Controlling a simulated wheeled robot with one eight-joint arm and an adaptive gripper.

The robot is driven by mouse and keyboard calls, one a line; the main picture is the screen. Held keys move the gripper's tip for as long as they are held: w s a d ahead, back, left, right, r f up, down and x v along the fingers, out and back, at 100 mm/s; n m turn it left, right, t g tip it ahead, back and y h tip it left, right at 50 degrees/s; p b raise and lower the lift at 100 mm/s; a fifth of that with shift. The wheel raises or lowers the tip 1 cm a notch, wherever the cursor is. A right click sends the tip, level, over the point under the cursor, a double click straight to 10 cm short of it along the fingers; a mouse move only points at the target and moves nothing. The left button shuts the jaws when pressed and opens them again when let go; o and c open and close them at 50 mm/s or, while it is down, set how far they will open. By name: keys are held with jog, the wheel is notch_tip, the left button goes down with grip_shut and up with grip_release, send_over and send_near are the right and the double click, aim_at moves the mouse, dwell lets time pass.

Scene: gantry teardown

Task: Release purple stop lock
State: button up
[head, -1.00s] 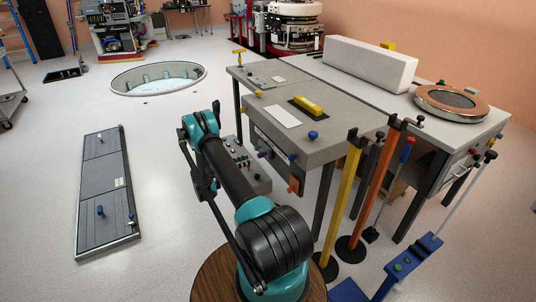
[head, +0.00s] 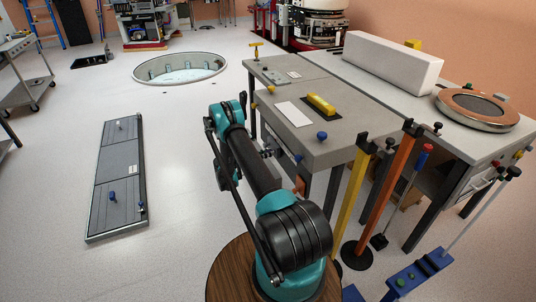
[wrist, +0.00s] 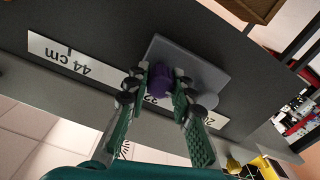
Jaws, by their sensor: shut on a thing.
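The purple stop lock (wrist: 160,80) is a short purple knob in the middle of the wrist view. It sits on a grey block (wrist: 196,62) against the dark face of a bench. My gripper (wrist: 160,88) is shut on the purple knob, with one green-and-black finger on each side. A white scale strip (wrist: 72,62) marked "44 cm" runs behind the block, and the block and fingers cover part of its numbers. In the head view my arm hides the purple lock, and I cannot clearly make out the gripper there.

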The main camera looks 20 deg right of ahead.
grip_shut()
jog(key=shift+n, duration=0.3)
jog(key=n, duration=0.8)
jog(key=shift+w+a, duration=0.1)
jog(key=n, duration=0.4)
jog(key=shift+n, duration=0.3)
jog(key=n, duration=0.4)
jog(key=shift+n, duration=0.3)
